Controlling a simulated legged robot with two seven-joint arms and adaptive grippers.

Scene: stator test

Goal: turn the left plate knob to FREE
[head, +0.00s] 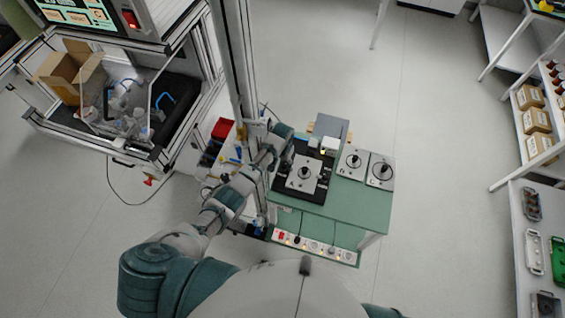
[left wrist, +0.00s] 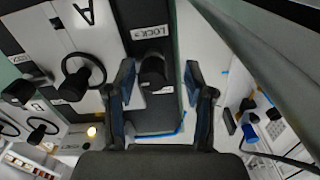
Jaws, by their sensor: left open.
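The left plate knob (left wrist: 152,70) is a dark knob on the black fixture, and shows between my left gripper's fingers in the left wrist view. A LOCK label (left wrist: 150,32) lies above it. Another white label below it is partly hidden. My left gripper (left wrist: 162,98) is open, one finger on each side of the knob; I cannot tell if either touches it. In the head view the left gripper (head: 284,150) is at the left side of the black fixture (head: 311,194) and hides the knob. My right gripper is not in view.
The fixture carries a light plate (head: 296,184) with a black handle. Two more plates with black knobs (head: 352,160) (head: 381,171) lie to its right on the green table (head: 350,205). A metal post stands left of the table. A power strip (head: 312,246) runs along the front.

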